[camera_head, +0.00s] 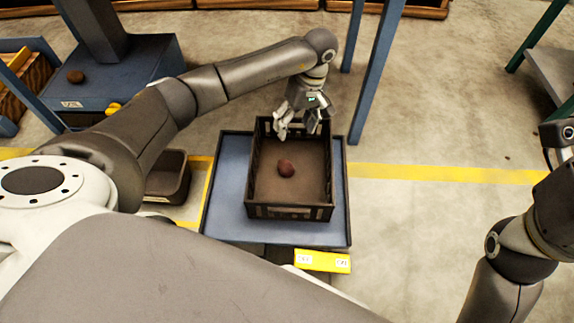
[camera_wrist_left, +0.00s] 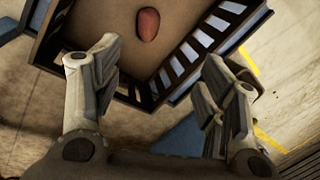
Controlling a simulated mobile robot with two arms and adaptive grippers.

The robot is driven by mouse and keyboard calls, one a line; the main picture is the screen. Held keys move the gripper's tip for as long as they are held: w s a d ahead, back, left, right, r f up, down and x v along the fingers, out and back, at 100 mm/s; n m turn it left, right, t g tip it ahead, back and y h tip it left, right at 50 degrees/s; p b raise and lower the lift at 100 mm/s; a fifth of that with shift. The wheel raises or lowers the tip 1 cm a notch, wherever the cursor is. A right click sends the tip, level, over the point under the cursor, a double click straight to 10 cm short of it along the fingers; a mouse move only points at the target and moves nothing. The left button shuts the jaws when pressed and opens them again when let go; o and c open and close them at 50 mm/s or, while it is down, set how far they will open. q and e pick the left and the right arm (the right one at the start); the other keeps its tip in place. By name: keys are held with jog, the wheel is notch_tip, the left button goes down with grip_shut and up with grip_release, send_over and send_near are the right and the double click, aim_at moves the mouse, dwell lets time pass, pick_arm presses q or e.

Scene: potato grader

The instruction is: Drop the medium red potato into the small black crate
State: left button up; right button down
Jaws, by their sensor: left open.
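A red potato (camera_head: 286,168) lies on the brown floor of the small black crate (camera_head: 289,212), near its middle. The crate stands on a blue platform (camera_head: 225,190). My left gripper (camera_head: 303,128) is open and empty above the crate's far edge. In the left wrist view the two fingers of my left gripper (camera_wrist_left: 155,95) are spread apart, with the potato (camera_wrist_left: 149,24) beyond them inside the slatted crate wall (camera_wrist_left: 188,57). My right arm shows at the right edge of the head view, but its fingers are out of sight.
Another potato (camera_head: 75,76) sits on a blue surface (camera_head: 110,82) at the upper left. A dark bin (camera_head: 168,178) stands left of the platform. A blue post (camera_head: 376,70) rises behind the crate. Concrete floor is open to the right.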

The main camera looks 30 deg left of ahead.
pick_arm(q)
jog(key=a+v, duration=0.1)
jog(key=v, duration=0.6)
jog(key=shift+d, duration=0.55)
jog(key=shift+r, duration=0.1)
